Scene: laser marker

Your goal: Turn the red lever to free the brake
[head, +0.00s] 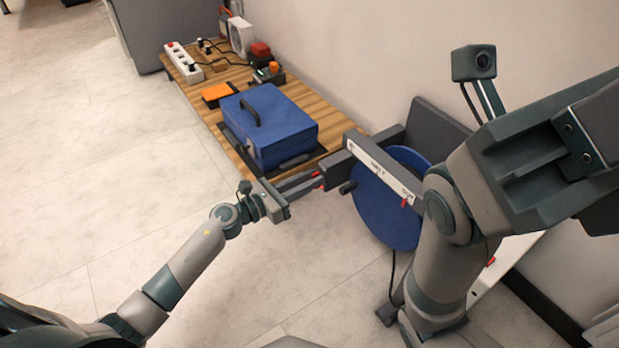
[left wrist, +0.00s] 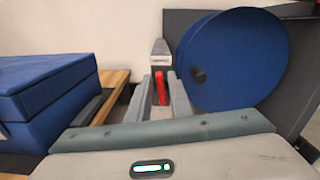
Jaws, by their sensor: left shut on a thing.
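The red lever (left wrist: 160,87) stands upright between the two grey fingers of my left gripper (left wrist: 162,95) in the left wrist view. The gripper is shut on the lever, which sits at the end of a bar with a white label strip (head: 380,172). A large blue disc (head: 385,215) with a dark knob stands behind this bar. My right arm shows at the right, but its fingers do not.
A blue case (head: 268,125) with a dark handle sits on a wooden board (head: 185,100), left of the disc. A white power strip (head: 183,62) and an orange-topped box (head: 218,92) lie farther back. A wall runs behind. The floor at left is clear.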

